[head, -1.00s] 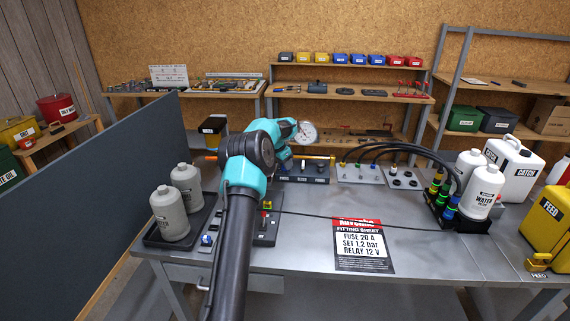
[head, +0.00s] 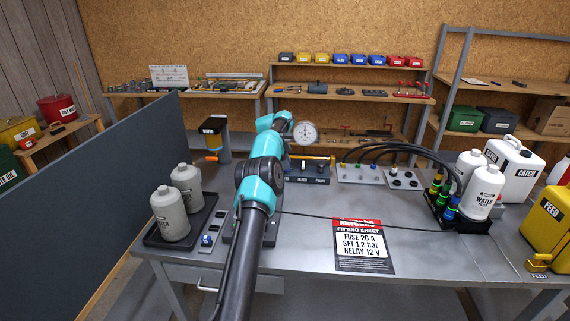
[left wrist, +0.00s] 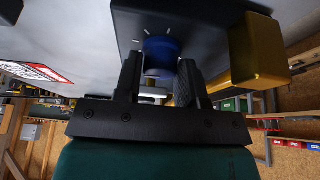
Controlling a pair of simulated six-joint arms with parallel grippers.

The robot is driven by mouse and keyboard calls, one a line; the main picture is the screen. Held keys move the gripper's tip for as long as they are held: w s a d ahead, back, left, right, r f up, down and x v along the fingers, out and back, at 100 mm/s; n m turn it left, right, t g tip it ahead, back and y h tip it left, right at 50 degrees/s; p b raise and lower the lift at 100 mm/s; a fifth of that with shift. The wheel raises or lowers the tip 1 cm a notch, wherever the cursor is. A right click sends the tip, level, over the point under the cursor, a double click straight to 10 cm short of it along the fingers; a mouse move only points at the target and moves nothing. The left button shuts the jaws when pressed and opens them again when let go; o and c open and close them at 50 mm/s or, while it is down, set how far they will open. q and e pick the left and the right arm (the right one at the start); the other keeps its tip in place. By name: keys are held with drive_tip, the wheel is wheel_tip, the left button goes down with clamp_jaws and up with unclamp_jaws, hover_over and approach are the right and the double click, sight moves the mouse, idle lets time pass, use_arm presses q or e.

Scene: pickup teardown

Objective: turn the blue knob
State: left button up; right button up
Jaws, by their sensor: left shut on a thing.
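The blue knob (left wrist: 160,48) shows in the left wrist view on a dark panel (left wrist: 200,18) with white tick marks around it. My left gripper (left wrist: 159,68) has a finger on each side of the knob and is shut on it. In the head view my left arm covers the gripper and the knob. The round white pressure gauge (head: 305,132) stands just right of my arm there. My right gripper is in neither view.
A yellow-brass block (left wrist: 258,50) sits close to the knob in the left wrist view. Two grey bottles in a black tray (head: 206,222) stand left of my arm. The fitting sheet (head: 362,246) lies on the bench to the right, with bare bench around it.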

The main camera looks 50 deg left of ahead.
use_arm(q)
drive_tip(key=shift+f+m, duration=0.15)
drive_tip(key=shift+m, duration=0.15)
drive_tip(key=o, duration=0.9)
drive_tip(key=shift+a+r, duration=0.1)
drive_tip(key=shift+r, duration=0.1)
